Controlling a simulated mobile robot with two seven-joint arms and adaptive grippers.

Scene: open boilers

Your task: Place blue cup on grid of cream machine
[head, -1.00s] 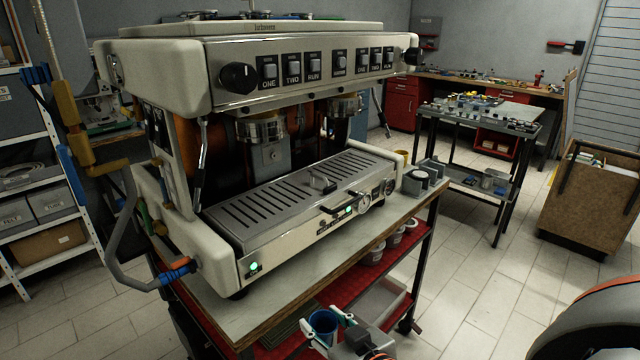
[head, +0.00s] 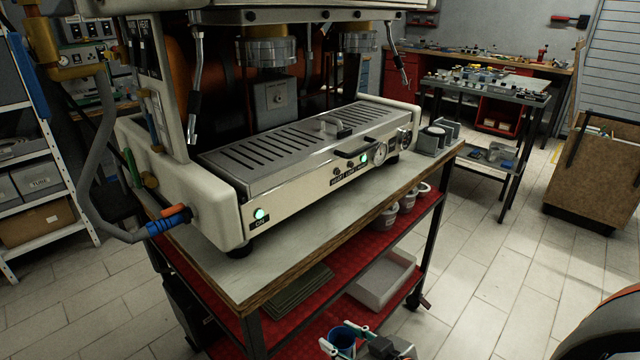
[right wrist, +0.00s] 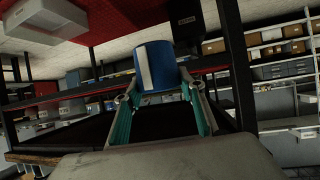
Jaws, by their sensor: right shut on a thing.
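The cream machine (head: 300,203) stands on a cart. Its slotted metal grid (head: 262,158) has free slots, with a small handled piece (head: 333,127) on its right part. The blue cup (head: 343,338) is at the bottom of the head view, in front of the cart and lower than its top. My right gripper (head: 347,337) is shut on the cup. In the right wrist view the cup (right wrist: 156,67) sits between the two fingers, with a white stripe on its side. My left gripper is not in view.
The cart's wooden top edge (head: 350,235) lies between the cup and the machine. A grey pipe (head: 95,200) hangs at the machine's left.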

